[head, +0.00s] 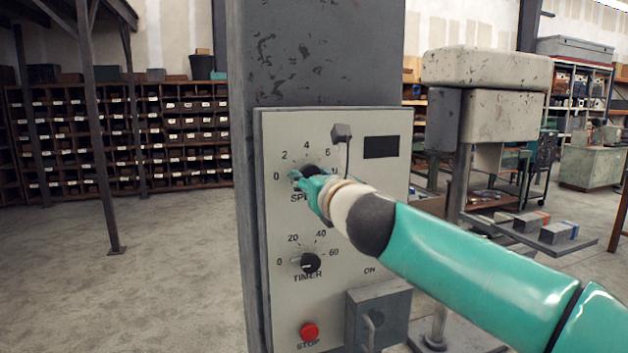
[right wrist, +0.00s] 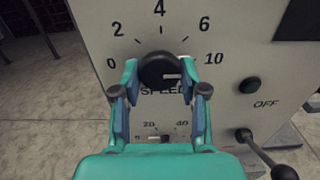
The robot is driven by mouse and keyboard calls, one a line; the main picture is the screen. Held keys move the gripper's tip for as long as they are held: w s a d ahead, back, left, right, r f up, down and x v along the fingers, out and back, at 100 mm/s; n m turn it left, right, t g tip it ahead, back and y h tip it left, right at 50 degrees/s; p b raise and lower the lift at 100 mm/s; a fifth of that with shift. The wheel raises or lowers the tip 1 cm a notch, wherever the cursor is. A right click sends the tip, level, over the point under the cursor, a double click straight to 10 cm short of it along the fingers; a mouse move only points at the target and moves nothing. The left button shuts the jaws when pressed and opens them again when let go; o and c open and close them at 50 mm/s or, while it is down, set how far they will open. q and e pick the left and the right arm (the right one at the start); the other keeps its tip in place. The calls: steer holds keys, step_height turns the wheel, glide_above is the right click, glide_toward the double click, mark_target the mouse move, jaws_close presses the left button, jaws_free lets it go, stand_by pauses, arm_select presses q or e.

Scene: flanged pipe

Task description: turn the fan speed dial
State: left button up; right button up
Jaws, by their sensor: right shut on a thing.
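The black speed dial (head: 311,170) is on the upper part of the pale control panel (head: 276,225), below a scale of numbers. My teal right gripper (head: 306,183) is at the dial and partly covers it in the head view. In the right wrist view, the dial (right wrist: 158,68) sits between the two fingers of the gripper (right wrist: 160,88), which is shut on it. A white mark on the dial's face points to the right, roughly toward the 10. The SPEED label shows just below the dial. My left gripper is in neither view.
Below are the timer dial (head: 311,263), red stop button (head: 309,331) and a grey box (head: 378,318) with a handle. The floor left of the panel is clear.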

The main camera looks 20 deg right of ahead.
steer(key=o, duration=1.1)
steer(key=shift+o, duration=0.2)
steer(key=s, duration=1.2)
steer(key=shift+d, duration=0.2)
